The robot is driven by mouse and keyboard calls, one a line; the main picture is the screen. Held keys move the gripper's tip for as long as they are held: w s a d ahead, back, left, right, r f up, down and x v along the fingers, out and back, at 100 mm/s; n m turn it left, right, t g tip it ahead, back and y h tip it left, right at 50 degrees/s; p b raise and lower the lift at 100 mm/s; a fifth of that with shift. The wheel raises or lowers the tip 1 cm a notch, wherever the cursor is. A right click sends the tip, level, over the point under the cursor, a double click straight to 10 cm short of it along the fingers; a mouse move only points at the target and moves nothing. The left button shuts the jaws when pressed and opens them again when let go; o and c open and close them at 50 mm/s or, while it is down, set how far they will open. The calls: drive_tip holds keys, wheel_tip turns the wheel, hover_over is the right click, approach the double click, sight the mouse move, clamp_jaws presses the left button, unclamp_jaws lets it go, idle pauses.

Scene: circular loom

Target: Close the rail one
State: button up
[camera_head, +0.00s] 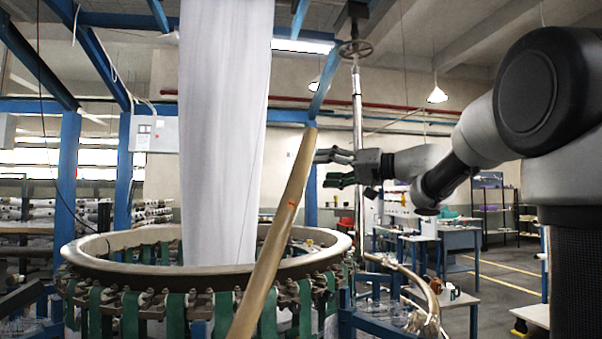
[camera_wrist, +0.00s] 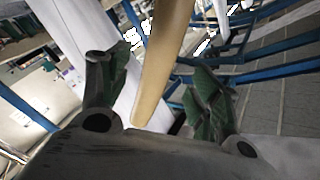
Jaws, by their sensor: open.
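A long tan rail (camera_head: 272,262) stands raised and tilted at the front of the round loom, its top end leaning right. My gripper (camera_head: 326,168) is open and points left, just right of the rail's upper end. In the wrist view the rail (camera_wrist: 163,65) appears between the spread green-padded fingers of my gripper (camera_wrist: 150,75). I see no finger shut on it, and cannot tell whether any finger touches it. The loom's ring (camera_head: 170,270) has green straps hanging around it. The rail's lower end is out of the head view.
A white fabric column (camera_head: 222,130) hangs into the ring. Blue frame posts (camera_head: 68,180) and beams surround the loom. Another curved tan rail (camera_head: 428,300) lies low at the right. Workbenches (camera_head: 455,240) stand farther back, with open floor (camera_head: 500,275) at the right.

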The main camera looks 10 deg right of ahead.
sight(308, 171)
drive_tip(key=shift+w+a+f, duration=0.1)
drive_tip(key=shift+a+f, duration=0.1)
drive_tip(key=shift+a, duration=0.2)
drive_tip(key=x, duration=0.7)
drive_tip(key=shift+w, duration=0.1)
